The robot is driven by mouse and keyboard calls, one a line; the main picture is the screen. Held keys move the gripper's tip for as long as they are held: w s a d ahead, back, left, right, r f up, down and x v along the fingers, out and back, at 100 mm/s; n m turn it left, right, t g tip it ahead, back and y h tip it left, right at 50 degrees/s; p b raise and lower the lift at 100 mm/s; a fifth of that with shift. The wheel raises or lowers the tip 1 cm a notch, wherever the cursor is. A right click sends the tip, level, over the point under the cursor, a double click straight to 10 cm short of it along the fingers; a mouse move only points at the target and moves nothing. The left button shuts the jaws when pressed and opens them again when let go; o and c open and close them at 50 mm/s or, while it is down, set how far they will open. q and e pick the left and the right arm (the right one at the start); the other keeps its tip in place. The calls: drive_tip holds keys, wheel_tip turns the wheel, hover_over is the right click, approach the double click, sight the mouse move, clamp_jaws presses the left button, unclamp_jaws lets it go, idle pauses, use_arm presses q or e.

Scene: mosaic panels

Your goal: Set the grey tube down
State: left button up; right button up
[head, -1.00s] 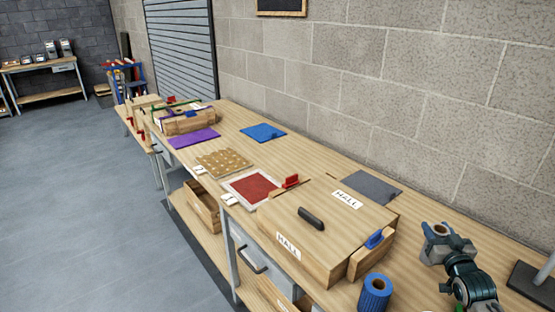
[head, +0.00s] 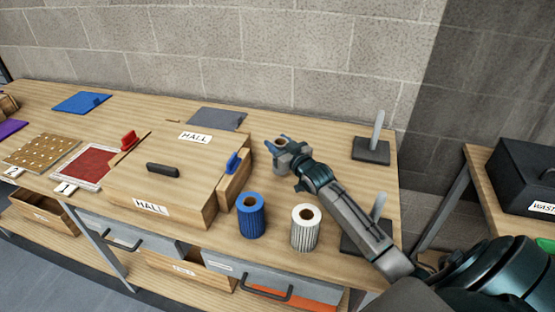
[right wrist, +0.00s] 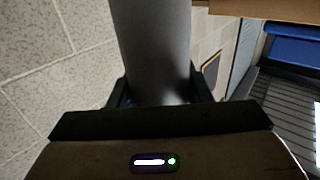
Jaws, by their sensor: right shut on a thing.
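In the right wrist view the tube (right wrist: 151,45) stands between the two dark fingers. My left gripper is out of view.
A wooden box labelled HALL (head: 165,180) stands left of the gripper, with a blue-handled piece (head: 234,172) at its side. A blue roll (head: 251,216) and a white roll (head: 305,228) stand in front. A black-based post (head: 372,148) is at right. A grey mat (head: 217,118) lies behind the box.

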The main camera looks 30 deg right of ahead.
wheel_tip(320, 180, down, 4)
drive_tip(key=b, duration=0.3)
drive_tip(key=shift+r, duration=0.15)
drive_tip(key=o, duration=0.6)
drive_tip(key=shift+c, duration=0.2)
drive_tip(key=o, duration=0.4)
drive_tip(key=shift+o, duration=0.2)
